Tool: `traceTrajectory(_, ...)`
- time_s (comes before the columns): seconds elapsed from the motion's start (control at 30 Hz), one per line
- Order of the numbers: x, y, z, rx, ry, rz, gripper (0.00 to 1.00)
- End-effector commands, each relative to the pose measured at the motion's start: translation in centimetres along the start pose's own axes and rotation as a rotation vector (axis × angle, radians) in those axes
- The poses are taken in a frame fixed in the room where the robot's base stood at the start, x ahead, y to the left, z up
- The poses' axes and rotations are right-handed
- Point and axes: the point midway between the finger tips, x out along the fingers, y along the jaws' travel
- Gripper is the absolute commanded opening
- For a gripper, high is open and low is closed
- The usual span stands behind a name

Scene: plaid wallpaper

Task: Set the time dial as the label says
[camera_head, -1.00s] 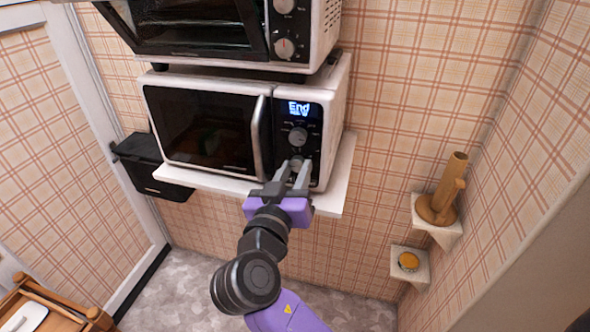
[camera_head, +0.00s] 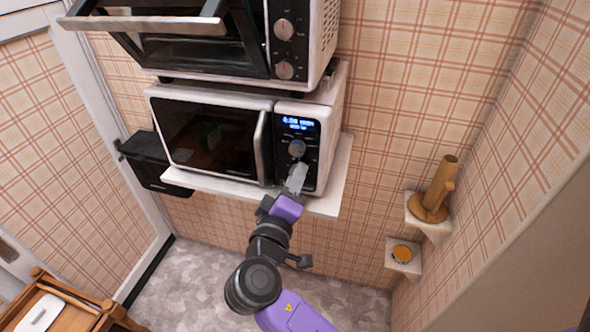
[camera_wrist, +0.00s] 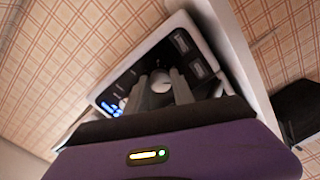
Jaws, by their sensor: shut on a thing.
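The white microwave (camera_head: 335,115) stands on a wall shelf. Its black control panel has a lit blue display (camera_head: 299,124), with two lines of text too small to read surely. An upper dial (camera_head: 297,147) shows below the display, clear of my gripper. My gripper (camera_head: 297,176) is at the lower dial, which it mostly hides in the head view. In the wrist view, the lower dial (camera_wrist: 160,80) sits between the two fingers, which are shut on it. No label with a time can be read in these frames.
A toaster oven (camera_head: 325,35) sits above the microwave, its door handle (camera_head: 150,25) jutting out. The microwave door handle (camera_head: 260,148) is just left of the panel. A black box (camera_head: 150,165) hangs at left.

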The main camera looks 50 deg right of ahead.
Motion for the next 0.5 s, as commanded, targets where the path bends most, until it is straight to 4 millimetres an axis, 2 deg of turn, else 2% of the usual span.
traceTrajectory(0.5, -0.06, 0.38, -0.26, -0.493, 0.002, -0.001, 0.00)
